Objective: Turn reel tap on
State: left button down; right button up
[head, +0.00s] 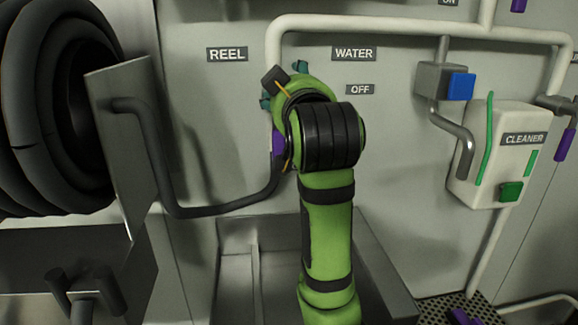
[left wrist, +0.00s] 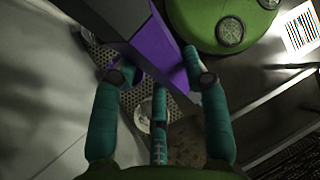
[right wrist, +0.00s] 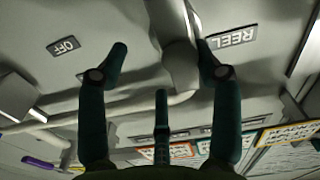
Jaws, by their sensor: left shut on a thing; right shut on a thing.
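In the head view my right arm reaches up to the wall pipe and covers most of the reel tap; a purple part (head: 278,143) shows beside the wrist. My right gripper (head: 282,85) is at the pipe between the REEL label (head: 227,54) and the WATER label (head: 354,53). In the right wrist view its fingers (right wrist: 160,47) are around a grey pipe fitting (right wrist: 178,50). My left gripper (left wrist: 162,62) is outside the head view. The left wrist view shows it shut on a purple-and-grey piece (left wrist: 152,50).
A black hose reel (head: 45,100) with a metal plate (head: 122,140) stands at the left. A dark hose (head: 225,208) runs from it towards the tap. A white cleaner unit (head: 495,160) is on the wall at the right. A perforated grate (left wrist: 180,110) lies below my left gripper.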

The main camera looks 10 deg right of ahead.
jog(key=shift+s+d+r, duration=0.1)
jog(key=shift+d, duration=0.05)
jog(key=s, duration=1.4)
jog(key=shift+a, duration=0.3)
dwell(0.4)
jog(key=shift+w+f, duration=0.1)
jog(key=shift+f, duration=0.1)
